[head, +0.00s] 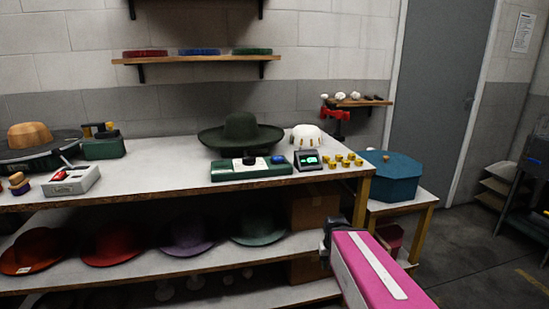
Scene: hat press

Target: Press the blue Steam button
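A small blue button (278,159) sits on the right end of a green control box (250,171) with a white panel, at the front of the table. I take it for the Steam button; no label can be read. A black knob (248,160) is on the same box, to its left. My pink arm reaches in at bottom right, and the dark end of it, seemingly my gripper (333,232), is below and right of the box, past the table's front edge. It is apart from the button. Its fingers cannot be made out.
A dark green hat (240,133) stands behind the box. A small screen unit (307,160) and several yellow pieces (346,160) are to its right. The table's front edge (180,192) lies between my arm and the box. A white switch box (72,180) is at left.

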